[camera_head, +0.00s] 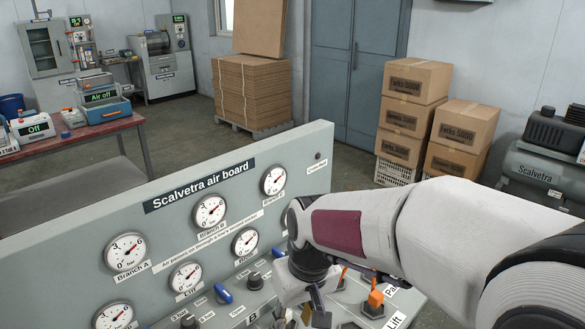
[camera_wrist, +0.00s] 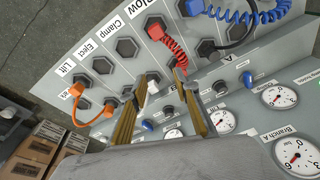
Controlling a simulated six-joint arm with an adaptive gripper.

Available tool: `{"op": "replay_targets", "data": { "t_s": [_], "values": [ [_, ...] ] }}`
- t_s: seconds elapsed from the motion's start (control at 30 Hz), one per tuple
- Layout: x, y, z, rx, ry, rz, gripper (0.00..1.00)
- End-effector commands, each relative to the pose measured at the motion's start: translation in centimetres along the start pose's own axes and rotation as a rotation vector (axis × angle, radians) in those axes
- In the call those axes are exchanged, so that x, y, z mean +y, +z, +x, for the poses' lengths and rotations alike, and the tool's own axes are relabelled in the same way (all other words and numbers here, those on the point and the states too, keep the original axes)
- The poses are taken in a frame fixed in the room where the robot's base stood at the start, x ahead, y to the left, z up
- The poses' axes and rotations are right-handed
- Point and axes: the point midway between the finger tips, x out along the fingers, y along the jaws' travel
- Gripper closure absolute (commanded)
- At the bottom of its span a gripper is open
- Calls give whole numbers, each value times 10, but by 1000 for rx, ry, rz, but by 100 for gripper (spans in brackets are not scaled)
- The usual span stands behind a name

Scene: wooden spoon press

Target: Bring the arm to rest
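My arm (camera_head: 440,235) reaches in from the right over the sloping front of the grey Scalvetra air board (camera_head: 304,146). The forearm and wrist hide part of the board's sockets and labels. In the wrist view my gripper (camera_wrist: 162,77) shows two brass-coloured fingers with a clear gap between them. It is open, and nothing is visibly held. The fingers point toward the panel. The end of a red coiled hose (camera_wrist: 172,42) shows near the right fingertip; I cannot tell whether they touch.
An orange hose (camera_wrist: 80,108) loops from the panel near the Lift and Eject labels. A blue coiled hose (camera_wrist: 235,12) is at the top. Several gauges and blue-handled valves (camera_head: 223,293) stand on the board. Cartons (camera_head: 417,82) and a compressor (camera_head: 540,165) stand behind.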

Motion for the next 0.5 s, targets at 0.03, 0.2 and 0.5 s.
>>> {"op": "replay_targets", "data": {
  "t_s": [0.03,0.2,0.5],
  "values": [
    [4,9,-7,4,5,18,69],
    [16,38,-26,13,22,69,69],
    [33,88,-53,39,53,154,69]
  ]
}}
